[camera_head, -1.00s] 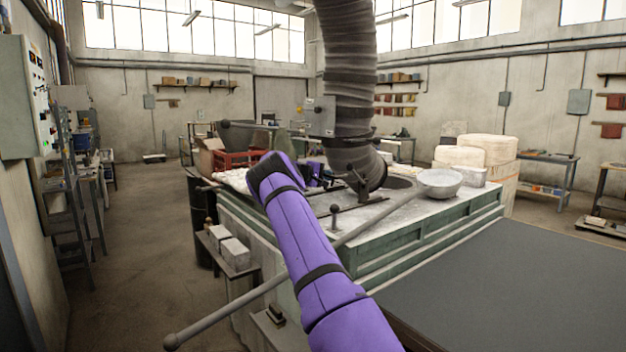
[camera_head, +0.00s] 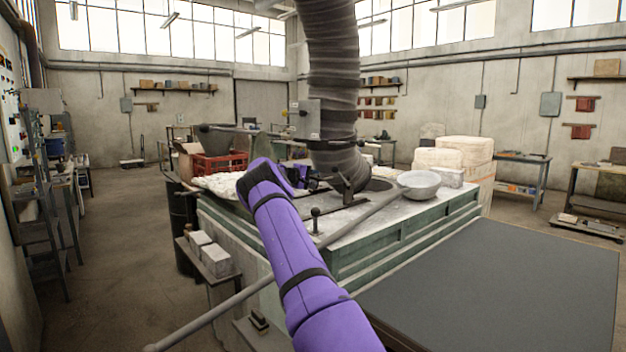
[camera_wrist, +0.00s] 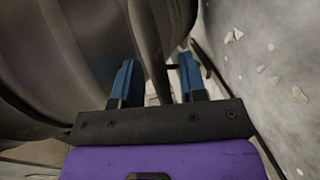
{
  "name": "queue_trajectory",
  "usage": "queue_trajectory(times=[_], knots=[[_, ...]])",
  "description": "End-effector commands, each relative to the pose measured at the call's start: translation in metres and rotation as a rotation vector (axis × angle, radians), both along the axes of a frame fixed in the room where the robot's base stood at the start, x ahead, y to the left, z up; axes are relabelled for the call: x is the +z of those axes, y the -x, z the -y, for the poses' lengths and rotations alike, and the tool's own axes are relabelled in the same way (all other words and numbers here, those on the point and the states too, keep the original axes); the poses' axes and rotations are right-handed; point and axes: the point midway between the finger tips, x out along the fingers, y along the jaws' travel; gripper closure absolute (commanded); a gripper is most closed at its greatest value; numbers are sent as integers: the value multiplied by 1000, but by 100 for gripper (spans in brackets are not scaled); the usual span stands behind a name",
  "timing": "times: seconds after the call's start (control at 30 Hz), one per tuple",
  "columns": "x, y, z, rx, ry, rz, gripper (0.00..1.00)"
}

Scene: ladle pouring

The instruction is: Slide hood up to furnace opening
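The hood is the lower end of a grey ribbed duct (camera_head: 333,90) that hangs from above over the bench in the head view. The furnace opening (camera_head: 378,186) is a dark round hole in the bench top, just right of the hood's lower end and partly hidden by it. My gripper (camera_wrist: 158,72) is beside the hood's left side. In the wrist view its two blue fingers stand apart on either side of a dark bar (camera_wrist: 152,45) in front of the hood's brown-grey wall (camera_wrist: 60,60). Whether the fingers press on the bar is unclear.
A long pole (camera_head: 215,308) crosses the bench front and sticks out left. Light blocks (camera_head: 212,257) lie on a low shelf at the left. A dark flat table (camera_head: 500,285) fills the front right.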

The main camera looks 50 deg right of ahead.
Motion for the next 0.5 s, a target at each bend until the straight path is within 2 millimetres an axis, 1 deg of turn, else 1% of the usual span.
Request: queue_trajectory(times=[0.13,0.23,0.5], knots=[[1,-2,-6,1,0,0,61],[4,-5,-17,1,0,1,61],[14,-17,-65,2,-1,1,61]])
